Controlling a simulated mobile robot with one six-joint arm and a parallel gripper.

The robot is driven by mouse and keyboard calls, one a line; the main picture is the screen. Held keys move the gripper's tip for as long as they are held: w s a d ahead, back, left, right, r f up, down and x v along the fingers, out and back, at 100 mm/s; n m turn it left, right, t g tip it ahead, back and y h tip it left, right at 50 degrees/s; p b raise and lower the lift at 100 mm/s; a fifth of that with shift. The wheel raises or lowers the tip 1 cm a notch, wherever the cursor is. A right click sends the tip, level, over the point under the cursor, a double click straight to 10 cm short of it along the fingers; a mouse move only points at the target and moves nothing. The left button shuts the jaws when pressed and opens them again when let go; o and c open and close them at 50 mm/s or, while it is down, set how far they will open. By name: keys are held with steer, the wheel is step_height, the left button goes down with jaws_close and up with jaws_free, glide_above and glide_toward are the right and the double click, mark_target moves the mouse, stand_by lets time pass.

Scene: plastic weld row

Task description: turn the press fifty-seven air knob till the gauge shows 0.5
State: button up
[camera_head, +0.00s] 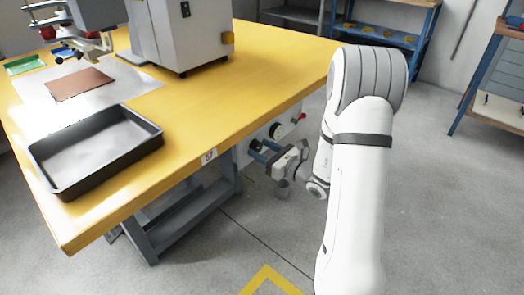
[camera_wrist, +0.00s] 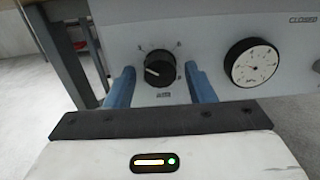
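The air knob (camera_wrist: 158,68) is a round black knob with a white pointer line on a light grey panel, in the wrist view. My gripper (camera_wrist: 160,85) is open, with one blue finger on each side of the knob and visible gaps between. A round gauge (camera_wrist: 252,63) with a white face and black rim sits to the right of the knob. Its numbers and needle are too small to read surely. In the head view my gripper (camera_head: 262,151) is at the panel (camera_head: 245,147) under the table edge, by the label 57 (camera_head: 209,156). The knob is hidden there.
The yellow table (camera_head: 215,110) carries a black tray (camera_head: 95,150), a grey press machine (camera_head: 180,35) and a brown sheet (camera_head: 80,83). A red knob (camera_head: 301,117) is on the panel's right end. Grey table legs (camera_head: 185,210) stand below. The floor at front is clear.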

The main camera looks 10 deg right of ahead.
steer(key=c, duration=0.8)
steer(key=shift+c, duration=0.2)
steer(key=shift+r+m+p, duration=0.1)
steer(key=shift+m+p, duration=0.3)
steer(key=shift+p, duration=0.15)
steer(key=shift+r+m+p, duration=0.15)
steer(key=shift+m+p, duration=0.85)
steer(key=shift+p, duration=0.25)
steer(key=m+p, duration=0.4)
steer(key=p, duration=0.1)
steer(key=shift+m, duration=0.3)
steer(key=m+p, duration=0.2)
steer(key=shift+p, duration=0.4)
steer(key=shift+f+m+p, duration=0.2)
steer(key=shift+m+p, duration=1.05)
steer(key=shift+m, duration=0.35)
